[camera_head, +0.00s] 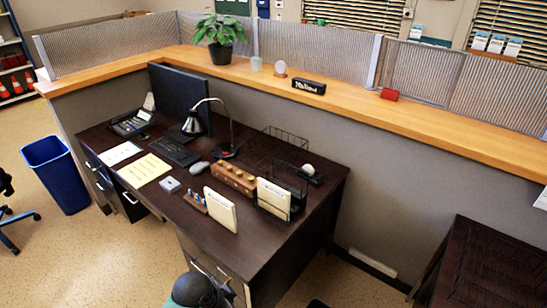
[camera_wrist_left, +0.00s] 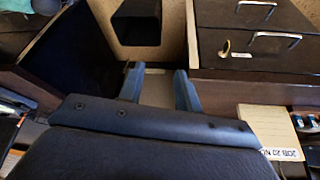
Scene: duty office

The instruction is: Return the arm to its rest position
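My left gripper (camera_wrist_left: 158,82) shows in the left wrist view. Its two blue-grey fingers stand apart with no object held between them. In that view, dark drawer fronts (camera_wrist_left: 252,45) with metal handles lie beyond the fingers to the right, and a key sits in one lock. In the head view, a dark rounded part of my own body shows at the bottom edge, in front of the desk (camera_head: 280,225). The fingers of the left gripper do not show there. My right gripper is in neither view.
The desk holds a monitor (camera_head: 180,97), a lamp (camera_head: 206,121), a wooden block (camera_head: 233,179), a wire file holder (camera_head: 283,191) and papers (camera_head: 144,170). A blue bin (camera_head: 57,174) stands left of it. A partition ledge (camera_head: 345,97) runs behind.

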